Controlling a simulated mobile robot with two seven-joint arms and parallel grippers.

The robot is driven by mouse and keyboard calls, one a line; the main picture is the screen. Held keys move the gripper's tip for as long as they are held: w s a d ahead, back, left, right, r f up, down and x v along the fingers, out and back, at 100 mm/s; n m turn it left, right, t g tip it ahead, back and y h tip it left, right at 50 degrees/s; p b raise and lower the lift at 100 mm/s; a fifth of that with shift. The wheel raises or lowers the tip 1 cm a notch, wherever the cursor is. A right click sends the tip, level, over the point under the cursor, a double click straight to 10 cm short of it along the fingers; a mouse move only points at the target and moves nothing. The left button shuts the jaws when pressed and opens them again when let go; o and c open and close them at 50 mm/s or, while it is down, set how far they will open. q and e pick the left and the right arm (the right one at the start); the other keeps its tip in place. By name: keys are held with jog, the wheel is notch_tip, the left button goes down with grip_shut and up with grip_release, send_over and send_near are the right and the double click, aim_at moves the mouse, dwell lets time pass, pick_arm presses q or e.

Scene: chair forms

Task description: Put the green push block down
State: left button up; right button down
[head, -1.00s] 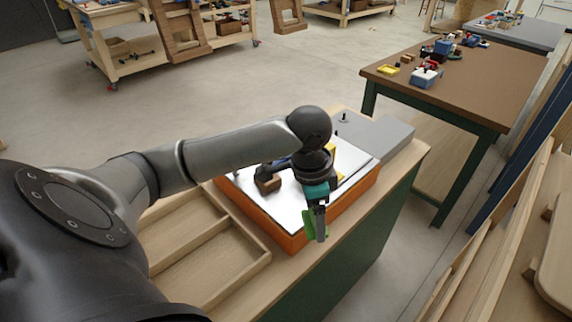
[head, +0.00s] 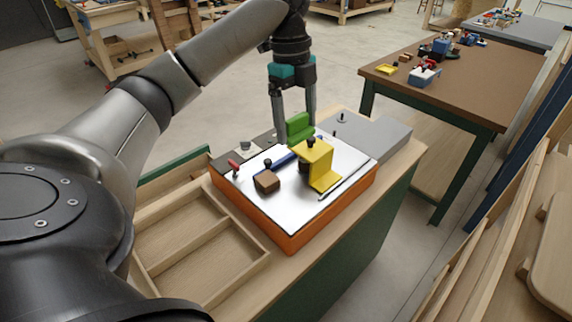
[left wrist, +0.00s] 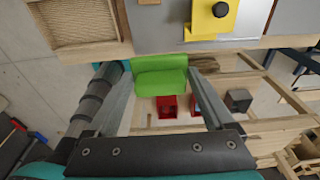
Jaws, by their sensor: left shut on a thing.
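My left gripper (head: 296,132) points down at the far side of the orange-sided box and is shut on the green push block (head: 299,126). The block's upper part shows between the fingers; its lower part is partly hidden behind the yellow block. In the left wrist view the green push block (left wrist: 160,76) sits between the two fingertips, outside the edge of the surface bearing the yellow block. I cannot tell whether its underside touches anything. My right gripper is not in view.
A yellow angled block (head: 322,165), a brown block (head: 266,181) and a blue piece (head: 284,160) rest on the bright top of the orange-sided box (head: 294,236). An empty divided wooden tray (head: 205,250) lies at left. A grey slab (head: 378,134) lies at right.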

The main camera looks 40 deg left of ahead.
pick_arm(q)
jog(key=b, duration=0.4)
send_near(295, 202)
jog(key=f, duration=0.3)
jog(key=d+f, duration=0.1)
jog(key=f, duration=0.1)
jog(key=shift+s+f, duration=0.1)
jog(key=shift+f, duration=0.5)
jog(key=shift+f, duration=0.1)
jog(key=o, duration=1.1)
jog(key=r, duration=0.4)
jog(key=a+r+p, duration=0.1)
jog(key=r, duration=0.3)
jog(key=r+p, duration=0.1)
jog(key=r, duration=0.3)
jog(key=shift+a+r, duration=0.1)
jog(key=shift+a, duration=0.15)
